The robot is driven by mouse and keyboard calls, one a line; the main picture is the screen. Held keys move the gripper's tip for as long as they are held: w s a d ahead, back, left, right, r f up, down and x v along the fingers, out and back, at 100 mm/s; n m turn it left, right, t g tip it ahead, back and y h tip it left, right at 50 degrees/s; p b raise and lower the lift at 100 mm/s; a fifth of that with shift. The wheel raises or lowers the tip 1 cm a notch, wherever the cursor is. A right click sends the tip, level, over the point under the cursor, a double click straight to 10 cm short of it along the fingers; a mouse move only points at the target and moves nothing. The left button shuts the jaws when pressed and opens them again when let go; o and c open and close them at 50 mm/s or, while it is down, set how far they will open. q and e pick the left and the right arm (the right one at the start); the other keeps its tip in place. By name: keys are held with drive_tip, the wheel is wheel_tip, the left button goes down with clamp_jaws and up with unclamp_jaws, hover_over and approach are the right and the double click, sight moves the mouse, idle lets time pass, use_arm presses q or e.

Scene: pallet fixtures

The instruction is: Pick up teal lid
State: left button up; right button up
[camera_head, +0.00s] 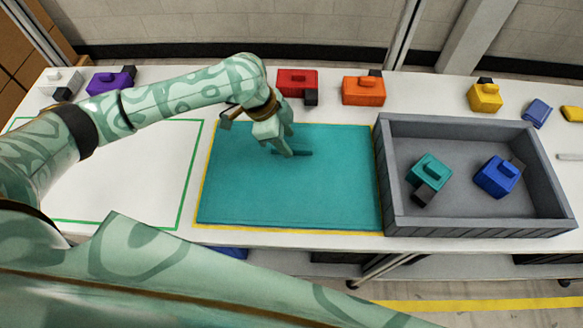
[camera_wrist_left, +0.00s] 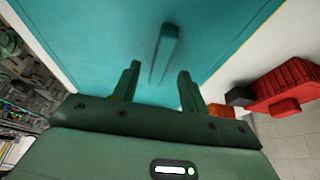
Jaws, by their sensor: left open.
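The teal lid (camera_head: 290,195) is a flat rectangular panel lying on the white table inside a yellow outline. Its bar-shaped handle (camera_head: 300,153) stands near the lid's middle and also shows in the left wrist view (camera_wrist_left: 166,48). My left gripper (camera_head: 282,146) is over the lid, close to the handle, and hides part of it. In the left wrist view my left gripper (camera_wrist_left: 158,82) is open, with nothing between its fingers, and the handle lies ahead of the fingertips. My right gripper is not in view.
A grey crate (camera_head: 470,228) right of the lid holds a teal block (camera_head: 431,170) and a blue block (camera_head: 496,177). Red (camera_head: 294,81), orange (camera_head: 362,90) and yellow (camera_head: 485,97) blocks stand behind. A green-outlined area (camera_head: 150,185) to the left looks bare where visible.

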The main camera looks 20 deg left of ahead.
sight(291, 167)
use_arm(q)
drive_tip(key=shift+x, duration=1.25)
drive_tip(key=shift+f, duration=0.2)
clamp_jaws()
